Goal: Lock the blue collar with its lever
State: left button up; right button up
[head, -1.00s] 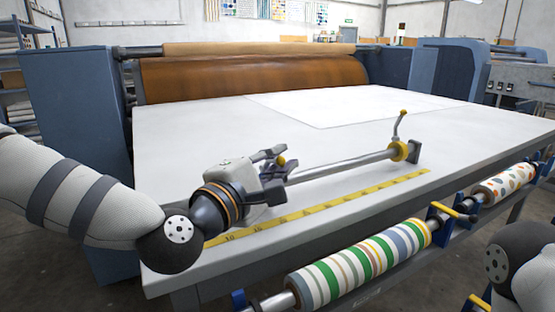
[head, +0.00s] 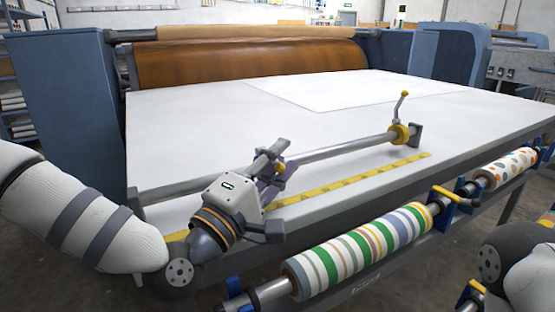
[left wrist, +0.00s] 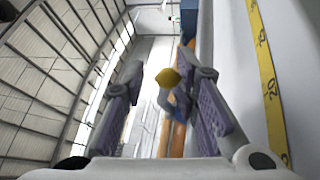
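A steel rod (head: 345,149) lies along the near part of the table. A yellow knob (head: 281,168) shows beside my left gripper, at the rod. In the left wrist view the yellow knob (left wrist: 168,78) sits on a blue part (left wrist: 180,104), seemingly the lever, between the line of the two fingers. The blue collar itself is mostly hidden by my gripper in the head view. My left gripper (head: 272,188) is open, its fingers spread to either side of the knob without visible contact. My right gripper is out of view.
A yellow collar (head: 401,134) with an upright lever is at the rod's right end. A yellow scale (head: 345,184) runs along the table (head: 200,120). A striped roller (head: 358,248) and a dotted roller (head: 510,168) sit in front.

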pick_arm(q)
jog(key=shift+a, duration=0.1)
jog(key=v, duration=0.8)
